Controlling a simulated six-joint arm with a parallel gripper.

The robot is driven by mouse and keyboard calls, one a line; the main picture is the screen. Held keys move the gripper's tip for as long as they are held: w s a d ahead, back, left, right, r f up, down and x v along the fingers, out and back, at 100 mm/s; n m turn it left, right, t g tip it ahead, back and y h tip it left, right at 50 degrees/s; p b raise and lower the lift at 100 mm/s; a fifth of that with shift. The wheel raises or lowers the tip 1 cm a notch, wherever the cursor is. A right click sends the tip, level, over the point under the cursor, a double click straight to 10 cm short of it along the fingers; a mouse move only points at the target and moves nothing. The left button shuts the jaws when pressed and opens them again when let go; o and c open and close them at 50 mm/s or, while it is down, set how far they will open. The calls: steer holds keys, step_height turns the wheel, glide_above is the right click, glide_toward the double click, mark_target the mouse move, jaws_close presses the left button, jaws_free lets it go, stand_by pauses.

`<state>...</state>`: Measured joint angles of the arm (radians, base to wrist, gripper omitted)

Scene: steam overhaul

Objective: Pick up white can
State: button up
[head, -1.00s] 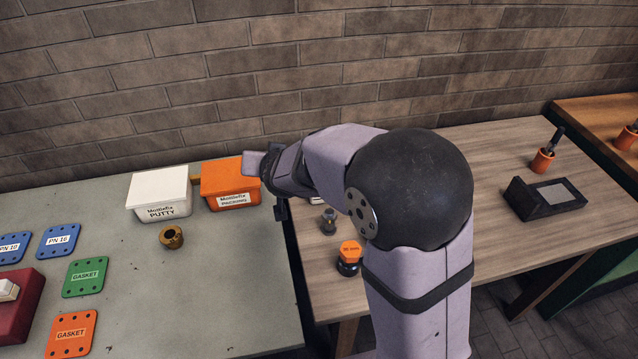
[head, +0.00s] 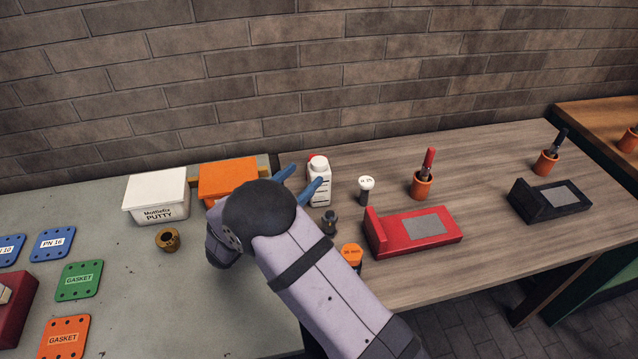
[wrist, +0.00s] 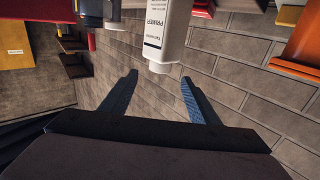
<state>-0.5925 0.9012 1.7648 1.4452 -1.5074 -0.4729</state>
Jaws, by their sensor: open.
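The white can (head: 323,190) stands upright near the back left of the wooden table. It has a narrow cap and dark printing. My gripper (head: 306,174) is open, its two blue fingers pointing at the can from the left front. In the head view one finger overlaps the can's left side. In the wrist view the can (wrist: 167,28), marked PRIMER, hangs in from the top edge, upside down in the picture. It lies beyond the fingertips (wrist: 159,78), and nothing is between the fingers. Whether a finger touches the can is unclear.
A dark small part (head: 329,221) and an orange-capped jar (head: 351,254) stand in front of the can. A white-capped container (head: 366,188) and a red stand (head: 420,230) are right of it. An orange tub (head: 228,178) is at left. The brick wall is close behind.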

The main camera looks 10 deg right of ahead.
mark_target(314, 166)
steer(key=shift+p+x, duration=1.1)
steer(key=shift+x, duration=2.35)
steer(key=shift+w+d+r+p, duration=0.1)
steer(key=shift+w+d+p, duration=0.2)
steer(key=shift+d+p, duration=0.15)
steer(key=shift+p+x, duration=0.75)
steer(key=shift+x, duration=1.3)
steer(key=shift+w+a, duration=0.1)
jaws_close()
